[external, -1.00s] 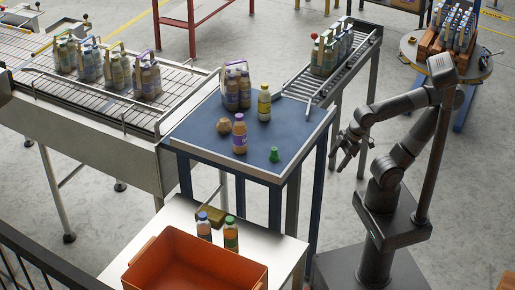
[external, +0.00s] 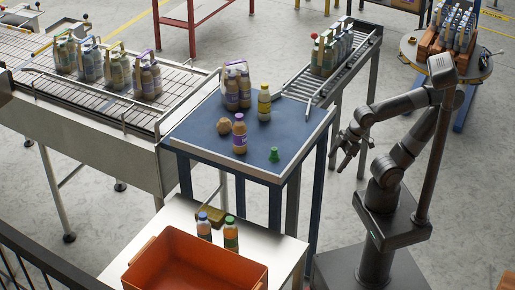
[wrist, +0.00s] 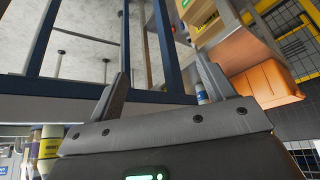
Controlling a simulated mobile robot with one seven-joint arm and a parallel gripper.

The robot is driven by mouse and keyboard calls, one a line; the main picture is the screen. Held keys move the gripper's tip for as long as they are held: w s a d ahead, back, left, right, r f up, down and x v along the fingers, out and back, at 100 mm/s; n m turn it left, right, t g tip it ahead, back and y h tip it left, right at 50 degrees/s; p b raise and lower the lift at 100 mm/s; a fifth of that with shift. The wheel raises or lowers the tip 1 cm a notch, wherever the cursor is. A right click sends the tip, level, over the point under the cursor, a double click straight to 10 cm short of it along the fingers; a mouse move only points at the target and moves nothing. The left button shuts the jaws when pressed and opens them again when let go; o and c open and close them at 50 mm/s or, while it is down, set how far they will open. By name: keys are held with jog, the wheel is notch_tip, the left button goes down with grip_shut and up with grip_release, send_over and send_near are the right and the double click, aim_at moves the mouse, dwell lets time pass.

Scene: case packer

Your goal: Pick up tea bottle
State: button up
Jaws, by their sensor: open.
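Several bottles are in view, and I cannot tell for sure which is the tea bottle. On the white table (external: 180,215) stand a blue-capped bottle (external: 204,229) and a green-capped bottle (external: 231,236). My gripper (external: 347,152) is open and empty, in the air right of the blue table, apart from every bottle. The wrist view shows its two spread fingers (wrist: 162,72).
An orange crate (external: 160,262) sits on the white table. A round brown object (external: 224,126), a small green piece (external: 274,155) and a bottle pack (external: 237,90) are on the blue table. A conveyor (external: 90,88) and a roller track (external: 358,50) adjoin it.

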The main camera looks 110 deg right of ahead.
jog(key=w+d+r, duration=0.3)
jog(key=w+r, duration=0.3)
jog(key=w, duration=0.1)
jog(key=w+d+r, duration=0.3)
jog(key=w+r, duration=0.4)
jog(key=n+g, duration=0.1)
jog(key=n, duration=0.1)
send_near(241, 126)
jog(key=d+f, duration=0.2)
jog(key=d, duration=0.1)
jog(key=shift+y, duration=0.3)
jog(key=x, duration=0.4)
jog(key=shift+s, duration=0.1)
jog(key=x, duration=0.6)
jog(key=shift+s, duration=0.3)
jog(key=c, duration=1.2)
jog(key=shift+c, duration=0.2)
jog(key=shift+r, duration=0.1)
